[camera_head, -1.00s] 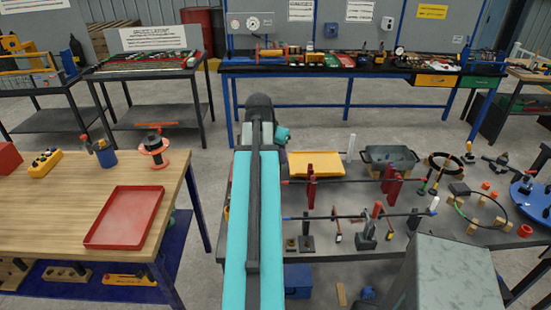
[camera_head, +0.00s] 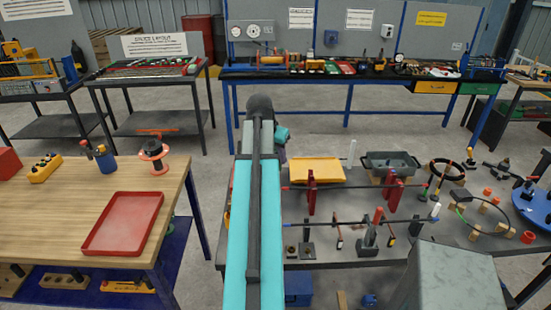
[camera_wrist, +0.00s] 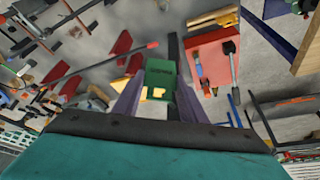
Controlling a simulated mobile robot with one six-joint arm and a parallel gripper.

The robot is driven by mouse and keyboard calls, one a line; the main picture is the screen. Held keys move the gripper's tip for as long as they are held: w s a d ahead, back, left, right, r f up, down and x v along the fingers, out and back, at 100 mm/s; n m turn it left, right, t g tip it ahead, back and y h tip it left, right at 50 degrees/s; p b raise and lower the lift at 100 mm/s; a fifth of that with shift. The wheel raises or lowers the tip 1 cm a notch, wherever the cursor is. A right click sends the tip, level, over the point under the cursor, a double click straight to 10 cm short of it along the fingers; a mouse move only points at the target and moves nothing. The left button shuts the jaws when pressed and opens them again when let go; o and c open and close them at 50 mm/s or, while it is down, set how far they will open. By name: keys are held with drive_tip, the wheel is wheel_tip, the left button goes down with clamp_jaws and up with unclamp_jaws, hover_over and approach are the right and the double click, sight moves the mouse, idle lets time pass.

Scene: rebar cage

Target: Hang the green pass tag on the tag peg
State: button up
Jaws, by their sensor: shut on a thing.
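The green pass tag (camera_wrist: 160,74) is a small green plate with a slot near its lower edge in the wrist view. My gripper (camera_wrist: 160,98) has its two purple fingers on either side of the tag and is shut on it. The floor and tables show beyond the tag. In the head view my arm hides the gripper and the tag. I cannot pick out the tag peg for certain in either view.
In the head view, a wooden bench with a red tray (camera_head: 123,224) stands at left. A crowded grey table with rods, red stands, a yellow tray (camera_head: 316,171) and a grey bin (camera_head: 391,165) is at right. Blue-framed workbench (camera_head: 350,75) behind; open floor between.

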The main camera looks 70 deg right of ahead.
drive_tip(key=shift+w+d+f, duration=0.1)
drive_tip(key=shift+w+d, duration=0.1)
drive_tip(key=shift+d, duration=0.3)
drive_tip(key=shift+w+d, duration=0.2)
drive_tip(key=shift+d, duration=0.3)
drive_tip(key=shift+w+d+f+b, duration=0.2)
drive_tip(key=shift+d+f+b, duration=0.15)
drive_tip(key=shift+d, duration=0.1)
drive_tip(key=shift+f, duration=0.1)
drive_tip(key=o, duration=1.1)
drive_tip(key=b+v, duration=0.4)
drive_tip(key=v, duration=0.9)
drive_tip(key=shift+r, duration=0.45)
drive_tip(key=shift+s, duration=0.1)
